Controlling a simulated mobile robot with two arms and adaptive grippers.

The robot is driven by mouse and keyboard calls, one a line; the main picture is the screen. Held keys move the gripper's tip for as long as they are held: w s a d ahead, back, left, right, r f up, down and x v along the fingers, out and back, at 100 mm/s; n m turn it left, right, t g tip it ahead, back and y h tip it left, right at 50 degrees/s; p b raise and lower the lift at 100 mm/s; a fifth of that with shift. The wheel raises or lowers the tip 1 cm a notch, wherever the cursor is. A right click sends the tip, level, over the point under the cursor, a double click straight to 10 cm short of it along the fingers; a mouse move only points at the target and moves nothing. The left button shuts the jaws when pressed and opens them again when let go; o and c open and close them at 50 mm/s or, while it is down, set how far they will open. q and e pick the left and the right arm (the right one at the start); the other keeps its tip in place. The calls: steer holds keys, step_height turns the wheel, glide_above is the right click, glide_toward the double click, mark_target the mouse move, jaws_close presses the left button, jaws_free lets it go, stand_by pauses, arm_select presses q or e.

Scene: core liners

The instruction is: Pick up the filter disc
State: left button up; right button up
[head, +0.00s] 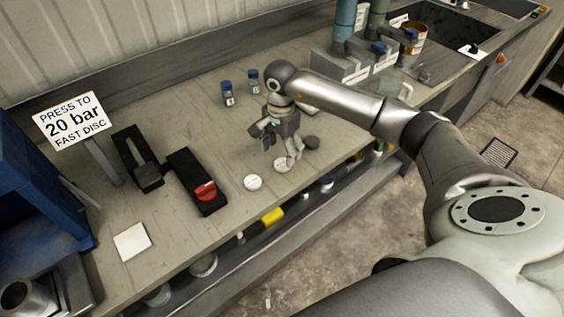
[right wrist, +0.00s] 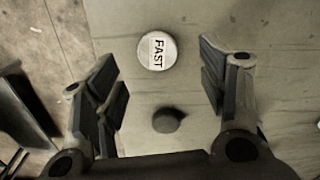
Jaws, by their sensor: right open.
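A small white disc labelled FAST lies flat on the bench; it is the filter disc (right wrist: 157,51) in the right wrist view. In the head view the white disc (head: 282,165) lies just below my right gripper, partly hidden by a finger. My right gripper (head: 281,147) is open and empty above the bench, pointing down. In the right wrist view its fingers stand apart on either side, with the FAST disc between and beyond them. A dark disc (right wrist: 168,121) lies beside it; it also shows in the head view (head: 312,142). My left gripper is not in view.
Another white disc (head: 252,183) lies to the left. Further left are two black holders, one with a red disc (head: 205,191), and a sign (head: 74,121) reading "PRESS TO 20 bar FAST DISC". Two small vials (head: 227,93) stand behind. The bench's front edge is close.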

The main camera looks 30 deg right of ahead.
mark_target(282, 163)
steer(key=f+p, duration=0.1)
steer(key=f, duration=0.1)
steer(key=f+p, duration=0.1)
steer(key=f, duration=0.1)
steer(key=shift+s+d, duration=0.1)
steer(key=shift+s, duration=0.1)
steer(key=shift+w+f, duration=0.1)
steer(key=shift+f, duration=0.25)
steer(key=shift+c, duration=0.7)
steer(key=shift+r, duration=0.1)
steer(key=c, duration=0.5)
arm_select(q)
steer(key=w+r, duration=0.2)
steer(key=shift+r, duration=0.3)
arm_select(e)
steer(key=shift+c, duration=1.4)
